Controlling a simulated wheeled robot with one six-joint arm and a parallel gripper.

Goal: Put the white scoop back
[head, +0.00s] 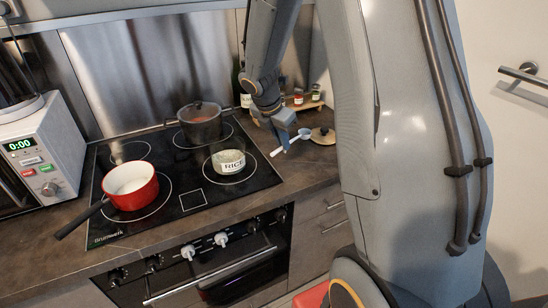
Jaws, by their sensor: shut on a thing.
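The white scoop (304,133) is held by my gripper (287,144) above the counter, just right of the cooktop. Its round bowl points to the upper right and its thin handle to the lower left. My gripper is shut on it and partly covers its middle. My fingertips are small and hard to make out. A round white container labelled RICE (232,168) stands on the cooktop, left of my gripper. Its top looks open. A round wooden lid with a knob (323,138) lies on the counter, right of the scoop.
A dark lidded pot (200,126) stands at the back of the cooktop (178,205), and a red pan (131,190) stands front left. A microwave (42,150) is at the left. Small jars (315,94) stand behind my gripper. My arm hides part of the right counter.

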